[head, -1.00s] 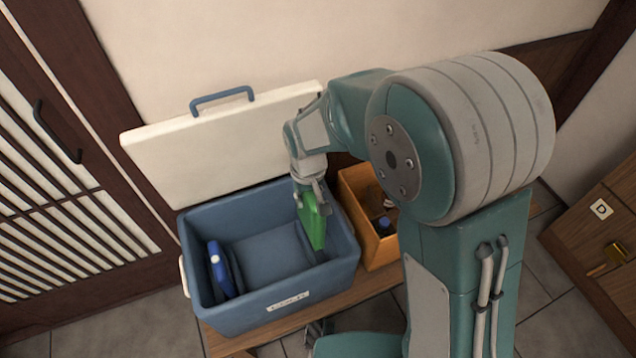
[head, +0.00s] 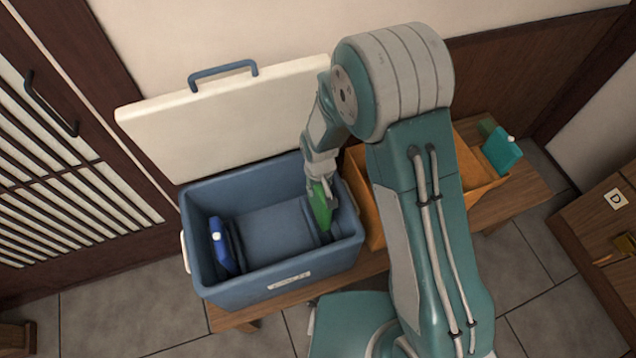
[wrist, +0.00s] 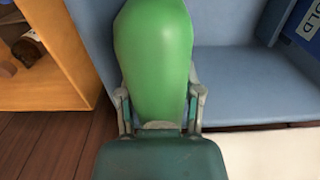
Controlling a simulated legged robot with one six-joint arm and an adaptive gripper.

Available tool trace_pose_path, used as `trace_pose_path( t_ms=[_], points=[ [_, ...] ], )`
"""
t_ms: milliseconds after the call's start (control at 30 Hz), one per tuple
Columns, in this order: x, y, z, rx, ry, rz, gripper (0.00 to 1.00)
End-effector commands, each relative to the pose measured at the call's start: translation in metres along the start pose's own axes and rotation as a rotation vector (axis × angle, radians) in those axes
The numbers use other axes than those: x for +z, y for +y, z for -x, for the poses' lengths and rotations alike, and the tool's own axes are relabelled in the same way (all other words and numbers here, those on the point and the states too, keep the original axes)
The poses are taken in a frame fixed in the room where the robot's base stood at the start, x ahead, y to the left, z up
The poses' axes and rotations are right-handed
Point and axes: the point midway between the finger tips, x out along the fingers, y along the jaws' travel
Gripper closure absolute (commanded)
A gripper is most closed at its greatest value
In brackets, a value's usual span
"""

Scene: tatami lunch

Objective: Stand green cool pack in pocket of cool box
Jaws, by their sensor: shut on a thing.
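The green cool pack (head: 319,205) is held upright in my gripper (head: 322,183), inside the right end of the blue cool box (head: 262,285). Its lower end is down beside the box's right inner wall, near a pocket divider (head: 309,216); I cannot tell how deep it sits in the pocket. In the wrist view the green pack (wrist: 153,55) stands between the two fingers of my gripper (wrist: 160,105), which are shut on it. A blue cool pack (head: 220,246) stands in the pocket at the left end of the box.
The white lid (head: 225,115) stands open behind the box. An orange crate (head: 469,160) stands close on the right, with a teal item (head: 502,150) at its far end. Both containers are on a low wooden bench (head: 520,195). The box's middle floor is clear.

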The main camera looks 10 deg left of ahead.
Motion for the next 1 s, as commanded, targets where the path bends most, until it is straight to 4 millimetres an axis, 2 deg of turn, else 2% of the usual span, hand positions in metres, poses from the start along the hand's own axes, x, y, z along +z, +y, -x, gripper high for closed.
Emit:
trace_pose_path(
  t_ms=[500, 1000],
  points=[
    [0.0, -0.001, -0.04, 0.001, -0.002, 0.0, 1.0],
    [-0.001, 0.0, -0.044, 0.001, 0.0, 0.0, 1.0]
  ],
)
